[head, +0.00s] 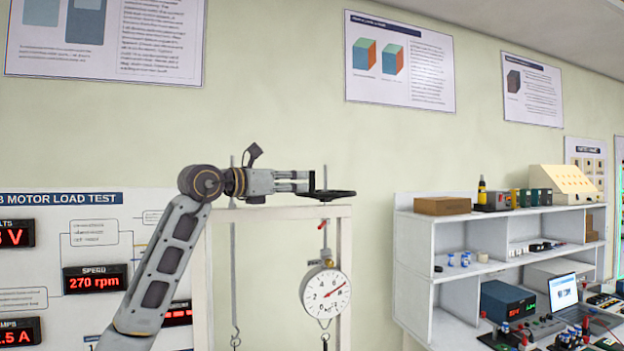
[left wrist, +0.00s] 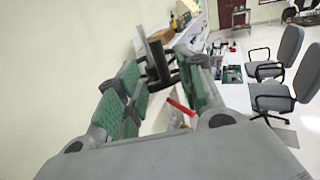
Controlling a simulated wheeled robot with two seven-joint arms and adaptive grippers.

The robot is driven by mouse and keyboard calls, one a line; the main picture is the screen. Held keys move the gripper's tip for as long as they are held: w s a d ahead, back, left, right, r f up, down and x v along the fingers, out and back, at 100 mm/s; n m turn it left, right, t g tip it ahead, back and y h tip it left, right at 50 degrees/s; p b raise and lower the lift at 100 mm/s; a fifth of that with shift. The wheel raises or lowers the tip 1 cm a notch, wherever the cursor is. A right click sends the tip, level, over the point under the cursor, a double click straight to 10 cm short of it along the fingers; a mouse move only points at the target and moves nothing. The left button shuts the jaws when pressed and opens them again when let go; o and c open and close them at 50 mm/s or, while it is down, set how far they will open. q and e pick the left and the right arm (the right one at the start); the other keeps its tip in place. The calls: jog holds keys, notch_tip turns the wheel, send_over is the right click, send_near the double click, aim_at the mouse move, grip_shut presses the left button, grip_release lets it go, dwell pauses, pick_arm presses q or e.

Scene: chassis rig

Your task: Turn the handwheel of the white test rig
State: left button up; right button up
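The white test rig (head: 341,240) is an upright frame with a black handwheel (head: 341,194) lying flat at its top right. My left gripper (head: 307,182) reaches in from the left at the wheel's height, its fingertips at the wheel's near left part. In the left wrist view its green-padded fingers (left wrist: 165,80) stand apart. Dark parts of the handwheel (left wrist: 160,62) show between and just beyond the fingertips; whether a finger touches them I cannot tell. A round dial gauge (head: 326,293) hangs below the wheel. My right gripper is not in view.
A panel with red readouts (head: 95,279) stands at the left, behind my left arm. A white shelf unit (head: 455,222) with boxes and instruments stands to the right, with a laptop (head: 565,293) on the bench. Office chairs (left wrist: 275,80) show in the left wrist view.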

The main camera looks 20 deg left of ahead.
aim_at(310, 180)
pick_arm(q)
jog(key=p+x, duration=0.1)
jog(key=x, duration=0.4)
jog(key=shift+s, duration=0.1)
jog(key=shift+w+d+p, duration=0.3)
jog(key=shift+w+p, duration=0.1)
jog(key=shift+w, duration=0.15)
jog(key=shift+w+d, duration=0.1)
jog(key=shift+w, duration=0.1)
grip_shut()
